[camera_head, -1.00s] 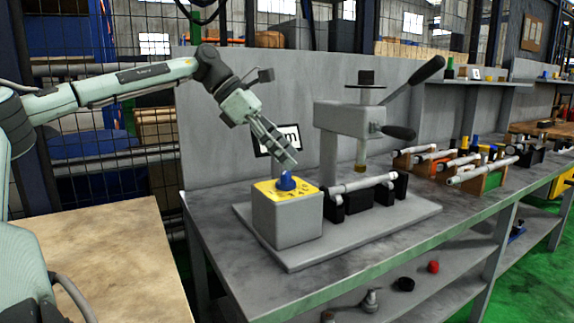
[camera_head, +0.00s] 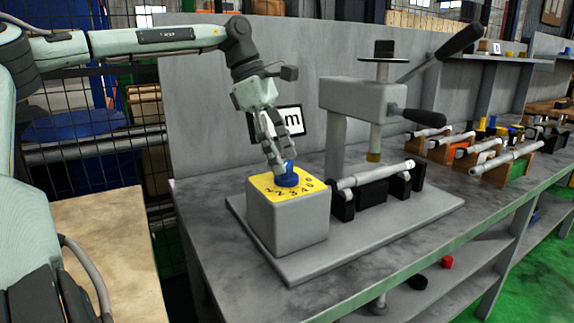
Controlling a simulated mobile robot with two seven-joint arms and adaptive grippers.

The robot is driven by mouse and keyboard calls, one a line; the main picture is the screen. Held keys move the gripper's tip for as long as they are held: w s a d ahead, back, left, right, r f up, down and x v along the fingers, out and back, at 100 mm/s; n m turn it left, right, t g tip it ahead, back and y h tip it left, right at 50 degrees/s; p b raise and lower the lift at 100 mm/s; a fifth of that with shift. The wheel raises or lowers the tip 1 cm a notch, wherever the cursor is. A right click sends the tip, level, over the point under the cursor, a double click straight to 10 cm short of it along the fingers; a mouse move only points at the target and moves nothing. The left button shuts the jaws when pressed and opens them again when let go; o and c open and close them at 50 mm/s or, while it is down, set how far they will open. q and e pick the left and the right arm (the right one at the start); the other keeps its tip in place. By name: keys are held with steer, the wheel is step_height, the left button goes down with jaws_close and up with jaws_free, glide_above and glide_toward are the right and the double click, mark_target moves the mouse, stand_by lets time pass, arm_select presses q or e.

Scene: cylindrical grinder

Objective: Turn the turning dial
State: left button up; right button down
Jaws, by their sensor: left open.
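The turning dial is a blue knob (camera_head: 288,178) on the yellow, numbered top of a grey box (camera_head: 287,226). The box stands on a grey base plate at the near left of the workbench. My left gripper (camera_head: 281,168) points down at the knob from above, its fingertips at or just behind the knob's upper part. It is open. I cannot tell whether the fingers touch the knob. My right gripper is not in view.
The grinder (camera_head: 365,98) with black-handled levers stands right of the box. A metal rod (camera_head: 376,174) rests on black supports beside the box. A small display sign (camera_head: 289,121) is behind my gripper. Racks of rods (camera_head: 480,150) stand farther right. The bench front is clear.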

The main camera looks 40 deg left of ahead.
mark_target(289, 179)
arm_select(q)
steer(key=shift+x, duration=1.4)
steer(key=c, duration=1.1)
